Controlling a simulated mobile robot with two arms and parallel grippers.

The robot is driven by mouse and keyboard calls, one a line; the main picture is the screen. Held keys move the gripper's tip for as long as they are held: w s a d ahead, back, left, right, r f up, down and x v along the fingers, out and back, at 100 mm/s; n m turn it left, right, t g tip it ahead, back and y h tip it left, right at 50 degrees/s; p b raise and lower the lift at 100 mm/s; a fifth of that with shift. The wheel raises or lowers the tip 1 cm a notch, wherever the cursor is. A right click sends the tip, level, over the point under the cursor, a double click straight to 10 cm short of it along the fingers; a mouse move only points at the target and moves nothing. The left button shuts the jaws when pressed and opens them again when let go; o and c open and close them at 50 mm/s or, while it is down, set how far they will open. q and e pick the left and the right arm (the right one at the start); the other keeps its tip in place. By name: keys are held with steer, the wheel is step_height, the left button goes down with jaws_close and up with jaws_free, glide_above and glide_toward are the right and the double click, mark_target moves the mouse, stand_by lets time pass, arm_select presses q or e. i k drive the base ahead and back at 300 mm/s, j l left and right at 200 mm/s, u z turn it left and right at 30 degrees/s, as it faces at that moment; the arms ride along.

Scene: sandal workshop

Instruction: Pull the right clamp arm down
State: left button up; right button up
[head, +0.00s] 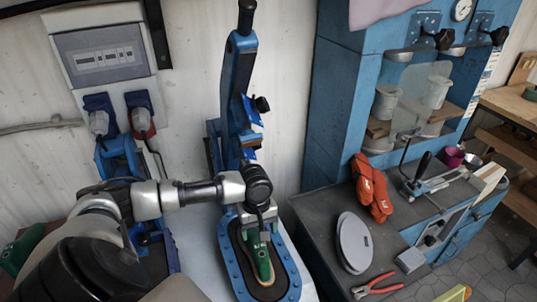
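A tall blue clamp arm (236,75) with a black handle stands raised, nearly upright, in the centre of the head view. Below it is a blue oval frame (285,262) holding a green-and-tan sandal (262,266) on a dark bed. My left arm comes in from the left, and my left gripper (262,229) points down over the back end of the sandal, in front of the clamp arm's lower part. Whether its fingers are open or shut is unclear. Another blue mechanism (120,155) at the left is partly hidden by my arm. My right gripper is not in view.
A blue cabinet (328,110) with a dark worktop stands at the right. On the worktop are orange gloves (371,188), a grey disc (354,243), red pliers (376,286) and a lever tool (420,172). An electrical panel (100,55) hangs on the back wall.

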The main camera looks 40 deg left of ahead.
mark_target(242, 45)
steer(key=k+l, duration=0.75)
steer(key=l, duration=0.2)
